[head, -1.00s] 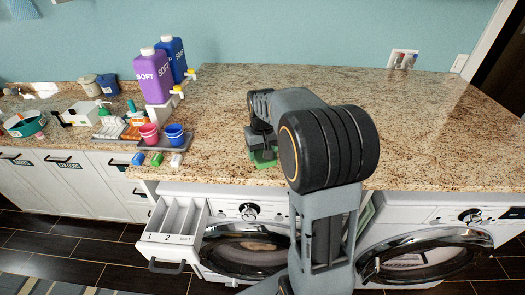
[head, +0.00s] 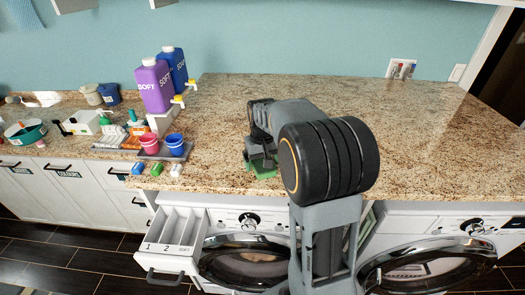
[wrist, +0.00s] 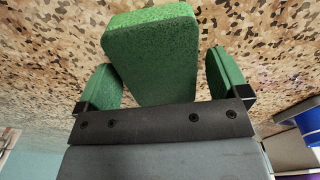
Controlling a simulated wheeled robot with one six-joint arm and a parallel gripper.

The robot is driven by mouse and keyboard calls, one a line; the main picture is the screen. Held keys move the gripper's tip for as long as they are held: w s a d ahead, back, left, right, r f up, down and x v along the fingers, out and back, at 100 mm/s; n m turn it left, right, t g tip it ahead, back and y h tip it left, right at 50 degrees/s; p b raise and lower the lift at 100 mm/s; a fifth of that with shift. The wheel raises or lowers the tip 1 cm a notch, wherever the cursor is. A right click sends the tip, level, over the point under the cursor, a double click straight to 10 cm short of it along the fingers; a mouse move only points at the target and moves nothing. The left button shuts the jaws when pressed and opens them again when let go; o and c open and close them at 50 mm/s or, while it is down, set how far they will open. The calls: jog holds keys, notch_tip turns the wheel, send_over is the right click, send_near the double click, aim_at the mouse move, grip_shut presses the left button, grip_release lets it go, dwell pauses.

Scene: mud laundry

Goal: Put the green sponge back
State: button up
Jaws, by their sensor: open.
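The green sponge (wrist: 155,45) is a thick rounded block with a speckled surface, seen large in the wrist view against the granite counter. My gripper (wrist: 163,72) is open, with one green-padded finger on each side of the sponge. Small gaps show between the sponge and both fingers. In the head view my gripper (head: 262,162) is low at the counter's front part, left of my large wrist joint. Green shows there, but I cannot tell sponge from finger pads. My arm hides part of that area.
A grey tray (head: 150,155) holds a pink and a blue cup. Small blue, green and white blocks lie at the counter edge before it. Purple (head: 153,88) and blue jugs stand behind. A detergent drawer (head: 167,262) is pulled out below. The counter's right side (head: 430,140) is clear.

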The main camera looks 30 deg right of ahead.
notch_tip(320, 180, up, 11)
jog(key=s+a+f+t, duration=0.2)
jog(key=s+a+f, duration=0.1)
jog(key=s, duration=0.5)
jog(key=s+a+f+n+t, duration=0.1)
jog(key=s+a+f+t, duration=0.1)
jog(key=s+a+f, duration=0.2)
jog(key=s+a+b, duration=0.1)
jog(key=s+a, duration=0.1)
jog(key=s, duration=0.2)
jog(key=shift+s+a+t, duration=0.2)
jog(key=shift+s+t, duration=0.1)
jog(key=shift+s, duration=0.1)
jog(key=shift+c, duration=0.2)
